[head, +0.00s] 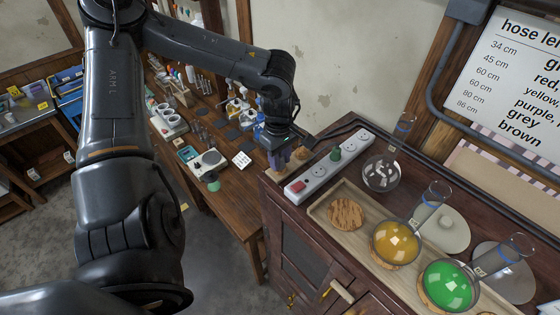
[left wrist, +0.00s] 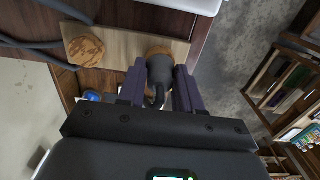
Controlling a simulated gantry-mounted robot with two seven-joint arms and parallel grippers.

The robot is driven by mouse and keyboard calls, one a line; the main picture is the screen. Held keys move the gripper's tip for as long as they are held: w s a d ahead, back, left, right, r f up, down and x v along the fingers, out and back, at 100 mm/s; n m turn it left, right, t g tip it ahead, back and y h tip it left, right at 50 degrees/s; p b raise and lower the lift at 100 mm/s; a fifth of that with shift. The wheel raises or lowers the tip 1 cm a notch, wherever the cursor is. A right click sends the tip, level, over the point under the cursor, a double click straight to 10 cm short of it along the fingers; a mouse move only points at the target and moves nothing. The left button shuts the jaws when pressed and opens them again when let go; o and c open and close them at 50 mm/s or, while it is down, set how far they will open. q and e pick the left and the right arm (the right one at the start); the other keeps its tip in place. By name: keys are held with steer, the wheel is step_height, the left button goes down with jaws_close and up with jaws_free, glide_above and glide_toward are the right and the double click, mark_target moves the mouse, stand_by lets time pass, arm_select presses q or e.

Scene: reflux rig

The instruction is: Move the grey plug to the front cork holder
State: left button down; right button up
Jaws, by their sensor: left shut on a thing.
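My left gripper (head: 281,158) is at the left end of the dark cabinet top. In the left wrist view its two purple fingers (left wrist: 160,90) are shut on the grey plug (left wrist: 160,68), a dark body with a short cord end. The plug is at the front cork holder (left wrist: 158,50), a round cork on a wooden board near the cabinet's front edge. Whether it is seated in the cork or just above it, I cannot tell. The other cork holder (left wrist: 86,50), towards the wall, is empty. My right gripper is not in view.
A wooden tray (head: 322,213) with flasks of yellow (head: 395,243) and green liquid (head: 447,286) stands to the right. Dark cables run along the wall side.

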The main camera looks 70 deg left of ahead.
arm_select(q)
steer(key=c, duration=0.7)
jaws_free()
